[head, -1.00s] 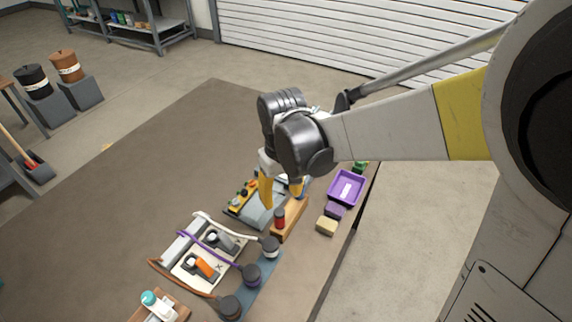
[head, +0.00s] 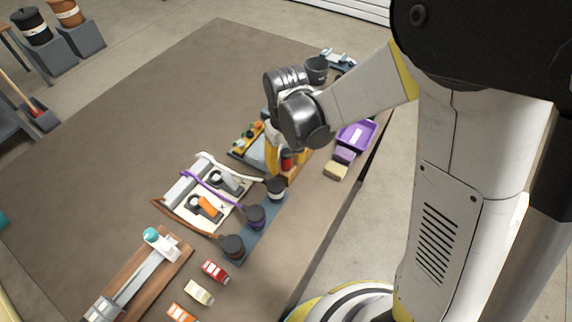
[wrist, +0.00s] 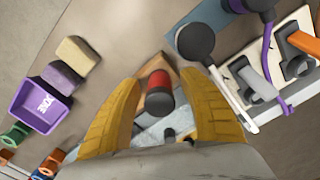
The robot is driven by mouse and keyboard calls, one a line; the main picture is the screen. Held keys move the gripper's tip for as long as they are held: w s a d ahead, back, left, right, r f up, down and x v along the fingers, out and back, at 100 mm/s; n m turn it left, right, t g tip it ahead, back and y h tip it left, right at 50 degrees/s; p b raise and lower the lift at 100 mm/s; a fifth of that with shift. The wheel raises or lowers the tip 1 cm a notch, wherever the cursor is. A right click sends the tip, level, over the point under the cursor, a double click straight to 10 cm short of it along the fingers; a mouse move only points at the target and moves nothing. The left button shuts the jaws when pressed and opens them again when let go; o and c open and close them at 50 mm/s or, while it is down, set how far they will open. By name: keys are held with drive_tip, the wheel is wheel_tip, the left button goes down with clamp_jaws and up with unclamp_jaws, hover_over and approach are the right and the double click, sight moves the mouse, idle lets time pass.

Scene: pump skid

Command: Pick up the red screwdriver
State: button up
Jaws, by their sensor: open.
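The red screwdriver (head: 286,161) stands in a wooden block (head: 289,176), with its red handle up. In the wrist view, its red handle with a dark end (wrist: 159,92) lies between my two yellow fingers. My gripper (wrist: 160,84) is open, with one finger on each side of the handle. A gap shows on both sides, clearer on the right. The screwdriver's shaft is hidden. In the head view, my wrist and fingers cover part of the block and the things behind it.
To the left in the head view are a white panel with switches (head: 182,205) and several dark round plugs on a blue strip (head: 260,226). A purple tray (head: 372,133) and a yellow block (head: 336,171) lie to the right. The table's left part is clear.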

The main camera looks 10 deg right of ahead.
clamp_jaws()
idle(0.3)
